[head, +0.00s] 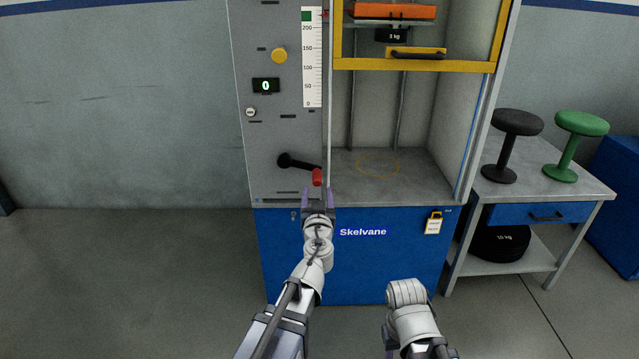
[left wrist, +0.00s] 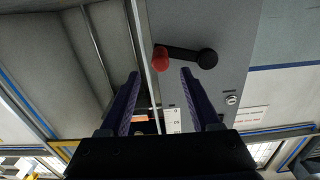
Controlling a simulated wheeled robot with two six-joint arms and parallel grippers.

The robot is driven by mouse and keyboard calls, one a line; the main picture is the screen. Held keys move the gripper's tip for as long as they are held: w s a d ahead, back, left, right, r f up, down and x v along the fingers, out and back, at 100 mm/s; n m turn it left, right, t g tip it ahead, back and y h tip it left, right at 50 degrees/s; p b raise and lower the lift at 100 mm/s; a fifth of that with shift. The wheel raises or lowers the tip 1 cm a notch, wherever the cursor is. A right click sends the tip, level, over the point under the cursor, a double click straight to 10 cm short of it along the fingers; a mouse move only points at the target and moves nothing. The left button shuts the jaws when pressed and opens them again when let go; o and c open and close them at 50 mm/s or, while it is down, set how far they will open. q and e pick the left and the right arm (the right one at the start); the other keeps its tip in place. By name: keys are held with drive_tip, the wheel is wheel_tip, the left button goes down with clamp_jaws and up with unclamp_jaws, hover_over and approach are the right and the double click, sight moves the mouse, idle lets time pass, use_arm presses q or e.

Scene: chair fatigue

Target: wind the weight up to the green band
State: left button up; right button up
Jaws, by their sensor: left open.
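The crank on the grey machine panel has a black arm (head: 298,162) and a red knob (head: 317,177), which points right and slightly down. My left gripper (head: 319,192) is open just below the knob. In the left wrist view the knob (left wrist: 160,58) appears between the spread fingertips, slightly beyond them; contact cannot be told.
A yellow-framed guard (head: 415,65) covers the upper cabinet opening. The display (head: 266,86) reads 0; a yellow button (head: 279,55) is above it. Black (head: 517,122) and green (head: 582,123) stools stand on the side table (head: 560,186). My right arm is low in front, its gripper unseen.

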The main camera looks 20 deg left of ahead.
sight(317, 183)
use_arm(q)
drive_tip(key=x, duration=0.7)
drive_tip(key=shift+w+a+f, duration=0.1)
drive_tip(key=shift+w+a, duration=0.05)
drive_tip(key=shift+w, duration=0.25)
clamp_jaws()
idle(1.1)
